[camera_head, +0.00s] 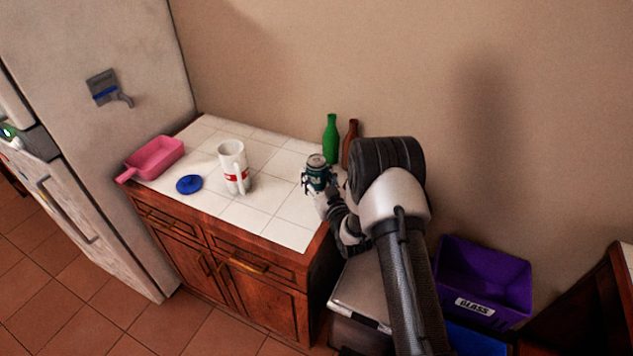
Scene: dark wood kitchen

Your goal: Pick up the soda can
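The soda can (317,168) is dark green-blue with a silver top. It stands upright near the right end of the white tiled counter (268,209). My gripper (318,184) is at the can, with dark finger parts showing on its left and right sides. The fingers appear to be around the can's lower part. The picture is too small to tell whether they press on it. My arm comes in from the lower right and hides the counter's right edge.
A green bottle (331,139) and a brown bottle (349,144) stand just behind the can. A purple bin (484,279) stands right, below counter height.

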